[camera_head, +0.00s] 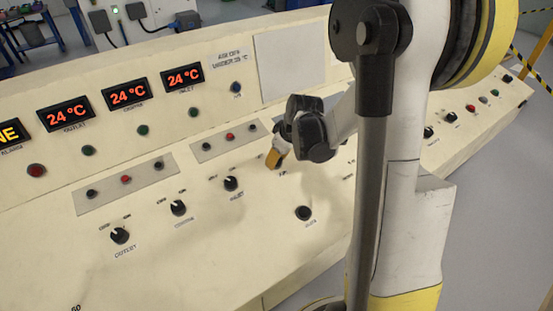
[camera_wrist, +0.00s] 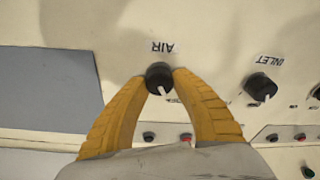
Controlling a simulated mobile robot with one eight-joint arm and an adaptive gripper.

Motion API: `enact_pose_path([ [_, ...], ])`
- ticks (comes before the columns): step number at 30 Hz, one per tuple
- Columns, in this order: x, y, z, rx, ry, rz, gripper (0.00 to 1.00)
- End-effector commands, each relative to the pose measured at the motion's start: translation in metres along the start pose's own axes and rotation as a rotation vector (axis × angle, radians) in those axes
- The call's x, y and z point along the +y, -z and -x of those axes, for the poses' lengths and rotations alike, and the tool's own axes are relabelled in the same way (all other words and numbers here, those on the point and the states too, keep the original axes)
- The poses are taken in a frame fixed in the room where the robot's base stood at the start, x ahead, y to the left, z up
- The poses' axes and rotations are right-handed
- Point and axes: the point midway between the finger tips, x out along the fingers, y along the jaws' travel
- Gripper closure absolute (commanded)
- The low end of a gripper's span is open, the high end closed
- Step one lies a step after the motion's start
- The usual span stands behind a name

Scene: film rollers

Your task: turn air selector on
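The air selector (camera_wrist: 158,75) is a round black knob with a white pointer, above which the upside-down label AIR shows in the wrist view. Its pointer aims down and slightly right there. My gripper (camera_wrist: 160,80) has its two yellow fingers on either side of the knob, the tips close against its sides with no clear gap. In the head view my gripper (camera_head: 274,158) is at the sloping panel, right of the inlet knob (camera_head: 230,183); the air selector is hidden behind it.
The inlet knob also shows right of my gripper in the wrist view (camera_wrist: 260,87). Two more selector knobs (camera_head: 178,208) (camera_head: 119,235) and a black button (camera_head: 304,213) sit nearby on the panel. Small buttons (camera_head: 230,136) line the strip above. Three displays (camera_head: 127,94) read 24 °C.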

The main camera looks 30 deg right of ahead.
Motion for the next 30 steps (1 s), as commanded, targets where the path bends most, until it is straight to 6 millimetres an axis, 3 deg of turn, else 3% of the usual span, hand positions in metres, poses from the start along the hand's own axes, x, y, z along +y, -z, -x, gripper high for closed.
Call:
enact_pose_path([
  [14, -0.0003, -0.0002, -0.0007, 0.0, -0.015, -0.092, 0.98],
  [30, 0.0002, -0.0004, -0.0008, 0.0, -0.095, -0.554, 0.98],
])
